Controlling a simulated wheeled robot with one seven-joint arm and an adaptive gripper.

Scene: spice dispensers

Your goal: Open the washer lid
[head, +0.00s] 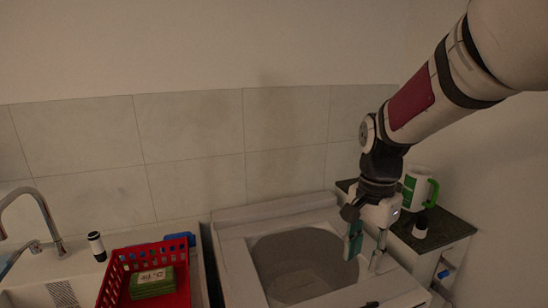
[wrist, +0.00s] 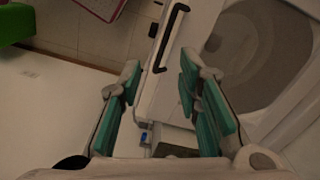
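The washer (head: 232,262) is white with a large round grey area (head: 300,270) in its top, at the lower middle of the head view. It also shows at the right of the wrist view (wrist: 265,50). I cannot tell whether this is a bare drum or a see-through lid over it. A black bar handle (wrist: 172,38) lies along the washer's white edge; a dark piece of it shows at the bottom of the head view (head: 370,304). My gripper (head: 366,258) is open and empty above the washer's right side. In the wrist view the handle's near end appears between the fingertips (wrist: 160,74).
A dark-topped counter (head: 452,232) right of the washer holds a green-and-white mug (head: 415,190) and a small white bottle (head: 420,226), close to my gripper. Left are a red basket (head: 178,248) with a green box (head: 152,282), a dark-capped bottle (head: 97,246) and a sink faucet (head: 45,208).

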